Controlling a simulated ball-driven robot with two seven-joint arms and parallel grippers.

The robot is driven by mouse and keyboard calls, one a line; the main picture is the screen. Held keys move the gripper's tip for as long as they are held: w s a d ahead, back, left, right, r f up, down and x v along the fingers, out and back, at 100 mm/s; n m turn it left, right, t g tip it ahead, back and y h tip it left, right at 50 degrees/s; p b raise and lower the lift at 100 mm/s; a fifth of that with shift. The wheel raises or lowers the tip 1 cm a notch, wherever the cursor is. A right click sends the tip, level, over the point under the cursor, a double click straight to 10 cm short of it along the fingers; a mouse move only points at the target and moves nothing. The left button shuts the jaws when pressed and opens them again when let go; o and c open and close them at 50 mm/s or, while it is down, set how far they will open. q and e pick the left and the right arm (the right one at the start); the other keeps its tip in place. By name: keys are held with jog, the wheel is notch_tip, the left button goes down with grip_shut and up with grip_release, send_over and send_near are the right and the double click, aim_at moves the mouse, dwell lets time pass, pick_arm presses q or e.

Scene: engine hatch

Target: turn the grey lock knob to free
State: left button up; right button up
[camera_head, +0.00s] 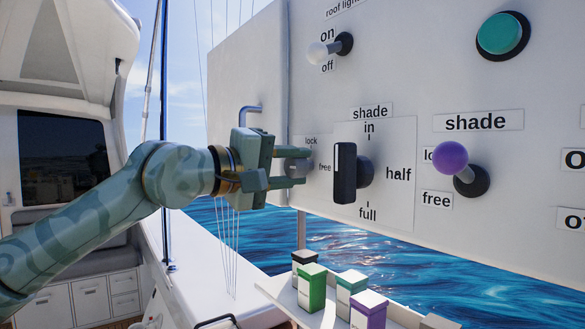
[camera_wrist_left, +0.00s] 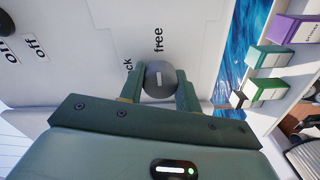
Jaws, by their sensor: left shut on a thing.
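The grey lock knob (camera_head: 297,165) sits on the white panel, just left of the word "free" and below the word "lock". In the left wrist view, the round knob (camera_wrist_left: 158,77) lies between two green fingers. A short pale mark shows on its face and seems to line up with the word "free" (camera_wrist_left: 158,40); its exact angle is hard to tell. My left gripper (camera_head: 299,169) is shut on the knob, one finger on each side. The fingers hide part of the knob in the head view. My right gripper is not in view.
Right of the knob stand a black shade dial (camera_head: 345,172) and a purple-balled lever (camera_head: 450,158). A roof light switch (camera_head: 330,49) and a teal button (camera_head: 502,35) are higher. A shelf below holds several small boxes (camera_head: 312,288). A grey handle (camera_head: 250,112) is behind the gripper.

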pick_arm(q)
jog(key=shift+d+f, duration=0.1)
jog(key=shift+f, duration=0.05)
dwell(0.4)
jog(key=o, duration=1)
jog(key=shift+s, duration=0.1)
jog(key=shift+s+a, duration=0.15)
jog(key=shift+a, duration=0.3)
jog(key=b+v, duration=0.4)
jog(key=v, duration=1.1)
jog(key=shift+s+a, duration=0.15)
jog(key=shift+s, duration=0.05)
